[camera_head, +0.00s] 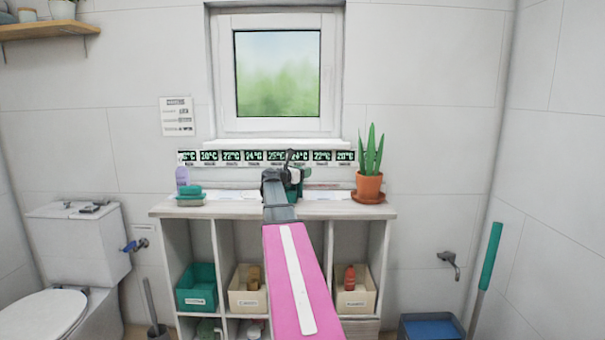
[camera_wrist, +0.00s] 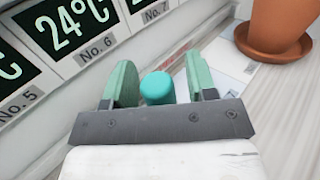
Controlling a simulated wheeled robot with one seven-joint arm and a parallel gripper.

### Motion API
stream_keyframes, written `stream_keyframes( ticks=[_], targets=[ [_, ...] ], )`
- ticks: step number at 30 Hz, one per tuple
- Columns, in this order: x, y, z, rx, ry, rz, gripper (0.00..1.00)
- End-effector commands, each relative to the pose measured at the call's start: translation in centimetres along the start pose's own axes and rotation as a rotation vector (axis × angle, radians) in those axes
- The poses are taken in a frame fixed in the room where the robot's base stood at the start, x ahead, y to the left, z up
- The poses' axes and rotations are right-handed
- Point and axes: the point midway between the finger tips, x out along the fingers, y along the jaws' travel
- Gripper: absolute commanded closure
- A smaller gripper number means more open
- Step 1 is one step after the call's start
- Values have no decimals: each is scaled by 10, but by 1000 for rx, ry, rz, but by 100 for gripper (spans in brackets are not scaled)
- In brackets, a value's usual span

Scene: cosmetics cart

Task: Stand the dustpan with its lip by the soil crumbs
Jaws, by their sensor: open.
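My gripper (camera_wrist: 161,72) is open above the cart top, near the wall under the window. Its two green fingers stand on either side of a teal rounded end (camera_wrist: 157,88), with gaps showing on both sides. This may be the end of the dustpan's handle, but its lower part is hidden, so I cannot tell. In the head view my gripper (camera_head: 284,170) is small and partly hides a dark green shape (camera_head: 297,191) behind it. The dustpan's pan and lip cannot be made out. I cannot make out any soil crumbs.
A potted aloe (camera_head: 369,185) in a terracotta saucer (camera_wrist: 272,50) stands right of my gripper. Temperature cards (camera_head: 232,156) line the wall behind. A lilac bottle (camera_head: 182,177) and green sponges (camera_head: 190,193) stand left. White cards lie on the cart top (camera_head: 225,210). A teal-handled pole (camera_head: 490,257) leans right.

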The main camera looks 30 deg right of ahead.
Motion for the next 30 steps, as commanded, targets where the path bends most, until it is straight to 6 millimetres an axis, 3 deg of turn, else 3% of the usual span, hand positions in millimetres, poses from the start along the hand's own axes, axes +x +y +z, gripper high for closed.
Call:
stream_keyframes(
  ticks=[5,19,24,30],
  targets=[
    [-16,-1,1,0,0,2,48],
    [-102,-1,1,0,2,0,48],
    [-116,0,1,0,2,-2,48],
    [-120,0,1,0,2,-2,48]
  ],
)
